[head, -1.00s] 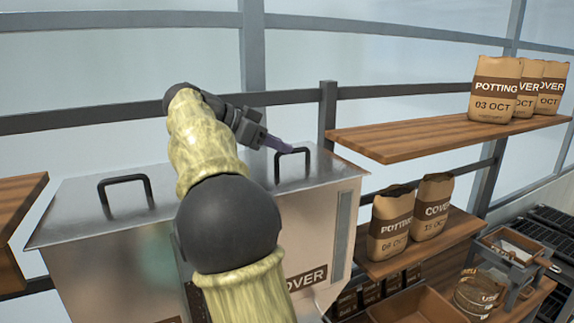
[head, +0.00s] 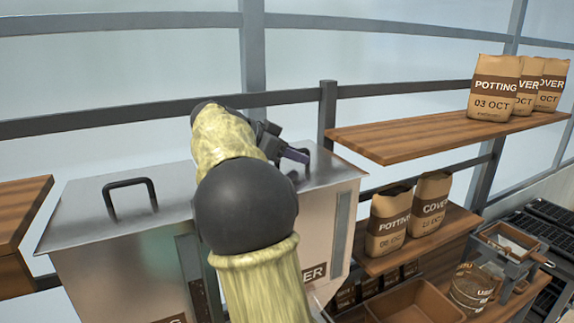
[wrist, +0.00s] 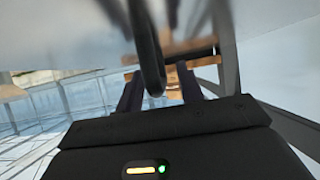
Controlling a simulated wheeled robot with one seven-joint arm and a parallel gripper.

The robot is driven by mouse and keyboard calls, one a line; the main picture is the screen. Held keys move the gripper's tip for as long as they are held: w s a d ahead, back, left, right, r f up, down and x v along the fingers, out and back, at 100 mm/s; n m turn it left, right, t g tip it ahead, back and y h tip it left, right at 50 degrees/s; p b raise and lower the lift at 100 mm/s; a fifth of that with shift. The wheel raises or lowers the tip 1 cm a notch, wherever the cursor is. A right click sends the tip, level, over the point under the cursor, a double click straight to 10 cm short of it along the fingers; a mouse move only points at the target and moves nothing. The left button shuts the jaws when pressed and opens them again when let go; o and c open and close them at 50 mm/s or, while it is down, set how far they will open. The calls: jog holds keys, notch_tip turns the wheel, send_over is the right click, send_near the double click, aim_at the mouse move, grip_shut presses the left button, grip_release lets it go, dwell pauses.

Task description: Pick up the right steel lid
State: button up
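The right steel lid (head: 335,172) lies flat on the right-hand bin, partly hidden behind my arm. Its black bar handle (head: 308,162) is mostly covered by my gripper (head: 297,156). In the wrist view the handle (wrist: 148,55) comes down between the two dark fingers of my gripper (wrist: 160,88). The fingers are apart, with a gap to the right of the handle. Contact with the left finger cannot be told. The left steel lid (head: 75,215) with its own black handle (head: 130,183) lies on the left bin.
A wooden shelf (head: 430,135) with paper bags (head: 495,88) is at the right. A lower shelf (head: 405,255) holds more bags (head: 390,222). A grey post (head: 327,115) and a rail stand just behind the lids. A wooden shelf edge (head: 25,205) is at far left.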

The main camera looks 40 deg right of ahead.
grip_shut()
jog(key=shift+r, duration=0.15)
dwell(0.4)
jog(key=shift+r+b, duration=0.6)
jog(key=shift+r, duration=4.3)
